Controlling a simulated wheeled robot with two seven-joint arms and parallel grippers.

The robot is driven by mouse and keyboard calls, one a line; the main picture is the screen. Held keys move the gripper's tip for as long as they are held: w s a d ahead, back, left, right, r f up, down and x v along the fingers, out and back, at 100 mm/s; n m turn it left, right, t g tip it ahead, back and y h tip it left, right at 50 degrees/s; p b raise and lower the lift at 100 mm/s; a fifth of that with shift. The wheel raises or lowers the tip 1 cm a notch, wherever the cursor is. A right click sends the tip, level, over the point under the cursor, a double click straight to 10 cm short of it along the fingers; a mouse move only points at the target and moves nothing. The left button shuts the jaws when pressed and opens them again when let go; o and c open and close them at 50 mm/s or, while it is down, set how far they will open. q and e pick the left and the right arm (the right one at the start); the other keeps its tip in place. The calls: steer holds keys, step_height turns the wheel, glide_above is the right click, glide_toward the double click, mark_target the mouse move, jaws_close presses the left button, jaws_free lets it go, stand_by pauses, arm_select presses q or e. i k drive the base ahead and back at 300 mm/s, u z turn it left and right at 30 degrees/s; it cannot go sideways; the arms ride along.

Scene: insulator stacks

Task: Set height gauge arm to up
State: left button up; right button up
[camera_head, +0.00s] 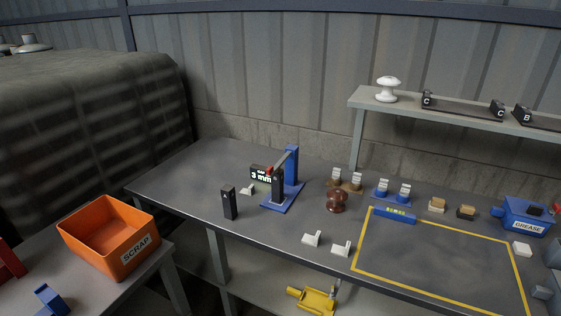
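The height gauge (291,168) stands on the left half of the workbench, with a blue base plate and an upright blue post. Its grey arm (284,160) reaches from near the top of the post toward the front left, ending near a small red part (269,170). A dark upright block (278,186) stands on the base under the arm. Perspective makes it hard to tell whether the arm is raised or lowered. A black sign reading 3 mm (261,173) is just behind and left of the gauge. Neither of my grippers shows in the head view.
A black block (229,203) stands left of the gauge. A brown insulator (337,200) and tagged parts are to its right. A yellow-outlined area (440,262) lies further right. An orange scrap bin (108,236) is on the left table. A raised shelf (450,112) spans the back right.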

mark_target(271, 169)
steer(key=k, duration=1.25)
steer(key=u, duration=0.55)
steer(key=i, duration=1.9)
steer(key=z, duration=0.95)
